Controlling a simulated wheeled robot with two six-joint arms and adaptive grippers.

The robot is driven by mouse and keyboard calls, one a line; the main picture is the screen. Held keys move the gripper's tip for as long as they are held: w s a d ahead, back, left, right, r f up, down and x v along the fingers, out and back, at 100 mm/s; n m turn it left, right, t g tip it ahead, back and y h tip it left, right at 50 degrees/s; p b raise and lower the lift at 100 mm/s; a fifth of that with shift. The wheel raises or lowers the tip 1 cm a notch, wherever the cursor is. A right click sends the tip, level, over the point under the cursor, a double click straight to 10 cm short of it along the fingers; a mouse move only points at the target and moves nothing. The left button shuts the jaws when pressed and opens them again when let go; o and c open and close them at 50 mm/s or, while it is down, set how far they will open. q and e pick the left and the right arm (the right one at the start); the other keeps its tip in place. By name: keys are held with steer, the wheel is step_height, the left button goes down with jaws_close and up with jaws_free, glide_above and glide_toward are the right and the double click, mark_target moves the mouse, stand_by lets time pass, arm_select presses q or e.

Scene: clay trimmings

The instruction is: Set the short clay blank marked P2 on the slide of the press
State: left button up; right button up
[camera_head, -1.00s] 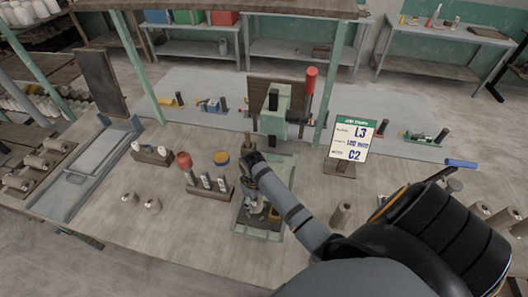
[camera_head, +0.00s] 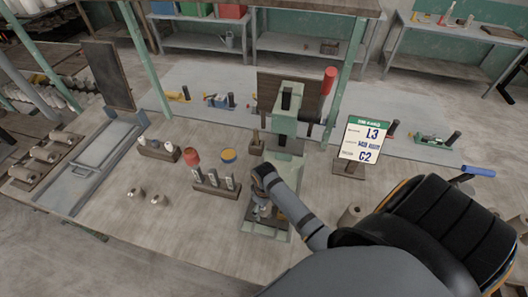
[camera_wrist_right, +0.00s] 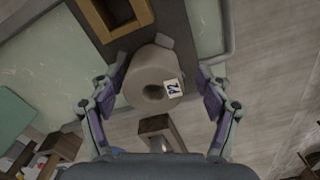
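The short clay blank (camera_wrist_right: 148,72) shows in the right wrist view with a white P2 tag and a hole in its end. It stands on the dark slide strip (camera_wrist_right: 178,25) of the press, close to a square wooden frame (camera_wrist_right: 94,18). My right gripper (camera_wrist_right: 162,80) has its fingers on either side of the blank, with a clear gap at the right finger; the left finger is very near or touching it. In the head view my right gripper (camera_head: 263,208) is low at the front of the green press (camera_head: 289,120) and mostly hides the blank. My left gripper is out of view.
A stamp rack (camera_head: 213,187) stands left of the press, with two small clay pieces (camera_head: 146,196) farther left. Another clay blank (camera_head: 350,214) is near my right arm. The front left table is clear.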

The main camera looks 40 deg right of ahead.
steer(key=shift+w+d+f, duration=0.1)
steer(key=shift+w, duration=0.2)
steer(key=shift+r, duration=0.25)
arm_select(q)
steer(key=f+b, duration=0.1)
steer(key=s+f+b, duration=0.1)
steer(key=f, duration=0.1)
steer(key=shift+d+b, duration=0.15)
steer(key=shift+b, duration=0.25)
arm_select(e)
step_height(320, 180, up, 12)
steer(key=shift+f, duration=0.2)
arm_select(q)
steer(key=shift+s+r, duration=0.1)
arm_select(e)
steer(key=shift+f, duration=0.1)
